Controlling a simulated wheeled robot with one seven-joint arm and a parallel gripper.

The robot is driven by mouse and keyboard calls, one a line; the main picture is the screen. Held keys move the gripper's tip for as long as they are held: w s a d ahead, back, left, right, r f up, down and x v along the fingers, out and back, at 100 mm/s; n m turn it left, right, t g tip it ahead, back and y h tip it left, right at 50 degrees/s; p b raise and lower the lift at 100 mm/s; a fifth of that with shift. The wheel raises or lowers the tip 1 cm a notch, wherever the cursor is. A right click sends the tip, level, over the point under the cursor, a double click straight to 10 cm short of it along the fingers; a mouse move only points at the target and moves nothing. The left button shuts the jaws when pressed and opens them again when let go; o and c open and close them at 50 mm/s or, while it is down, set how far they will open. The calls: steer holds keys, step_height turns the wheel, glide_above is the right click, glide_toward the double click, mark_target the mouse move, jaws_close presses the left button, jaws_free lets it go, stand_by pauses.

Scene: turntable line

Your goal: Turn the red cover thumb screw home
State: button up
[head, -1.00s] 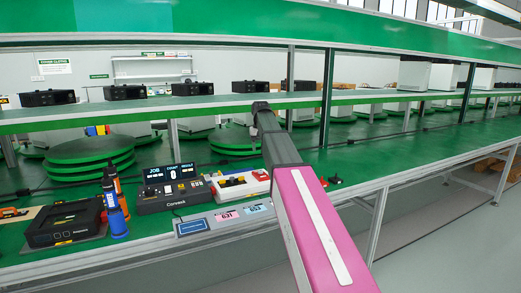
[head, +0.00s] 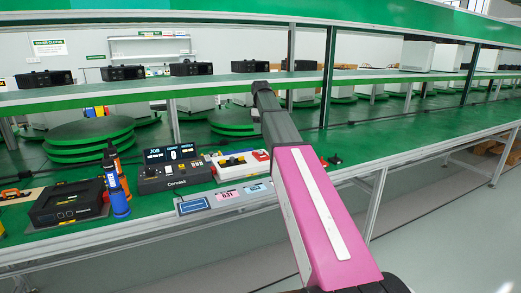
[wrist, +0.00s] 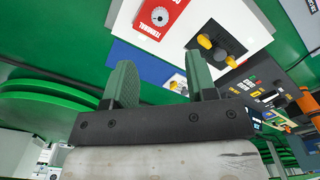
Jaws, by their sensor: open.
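The red cover (wrist: 168,17) sits on a white box (wrist: 247,17) and bears the word "TERMINAL" in the wrist view. A round, pale thumb screw (wrist: 160,14) is on this cover. My gripper (wrist: 162,82) is open and empty, its two green fingers apart below the cover in the picture. The fingers do not touch the screw. In the head view the white box (head: 226,171) stands on the bench with the red cover (head: 261,155) at its right end.
A dark control box (head: 172,172) with a display and two bottles (head: 115,182) stand to the left. Grey-and-blue label panels (head: 224,196) line the front edge. The bench to the right is mostly clear.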

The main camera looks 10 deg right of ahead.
mark_target(260, 151)
step_height(260, 151, down, 11)
steer(key=n, duration=1.3)
steer(key=shift+r, duration=0.1)
